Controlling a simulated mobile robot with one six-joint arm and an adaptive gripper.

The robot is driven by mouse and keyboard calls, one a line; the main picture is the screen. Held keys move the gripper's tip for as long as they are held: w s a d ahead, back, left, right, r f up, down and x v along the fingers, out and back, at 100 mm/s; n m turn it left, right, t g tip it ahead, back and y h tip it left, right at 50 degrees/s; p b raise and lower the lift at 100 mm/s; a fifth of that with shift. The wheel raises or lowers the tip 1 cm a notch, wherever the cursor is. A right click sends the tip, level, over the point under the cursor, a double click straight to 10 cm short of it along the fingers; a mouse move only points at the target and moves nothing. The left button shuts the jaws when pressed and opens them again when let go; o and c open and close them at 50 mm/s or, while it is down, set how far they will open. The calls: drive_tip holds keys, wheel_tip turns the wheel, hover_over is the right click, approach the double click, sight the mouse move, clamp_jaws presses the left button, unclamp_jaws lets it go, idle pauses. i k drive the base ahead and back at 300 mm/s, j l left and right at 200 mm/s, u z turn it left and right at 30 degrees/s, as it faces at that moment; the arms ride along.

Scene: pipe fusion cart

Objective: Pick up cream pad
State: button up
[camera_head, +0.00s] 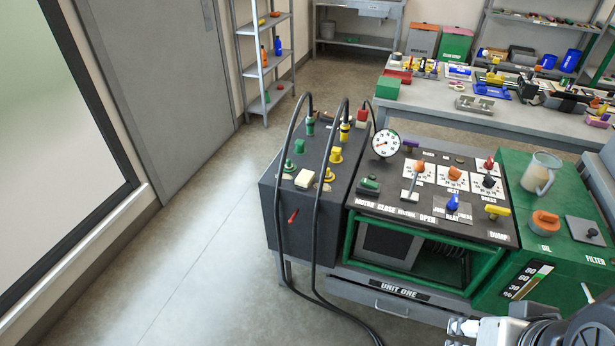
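The cream pad (305,178) is a small pale block on top of the dark grey box (263,222) at the left end of the cart. Green and yellow knobs and fittings stand close around it, and a black hose passes just to its right. My gripper (457,327) shows only in part at the bottom edge, right of centre. It is well apart from the pad, in front of the cart. Its fingers are too small and cut off to show whether they are open.
Black hoses (318,215) arch over the box and hang in front of it. A round gauge (386,143), levers and a green tank (555,215) with a clear jug (540,173) stand rightward. The floor (185,265) left of the cart is clear.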

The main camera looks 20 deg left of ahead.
sight(305, 179)
drive_tip(key=i+j, duration=0.2)
drive_tip(key=j, duration=0.15)
drive_tip(key=i+j, duration=0.15)
drive_tip(key=j, duration=0.2)
drive_tip(key=i+j, duration=0.2)
drive_tip(key=j, duration=0.2)
drive_tip(key=i+j, duration=0.15)
drive_tip(key=j, duration=0.2)
drive_tip(key=i+j, duration=0.2)
drive_tip(key=j, duration=0.15)
drive_tip(key=i+j, duration=0.15)
drive_tip(key=j, duration=0.2)
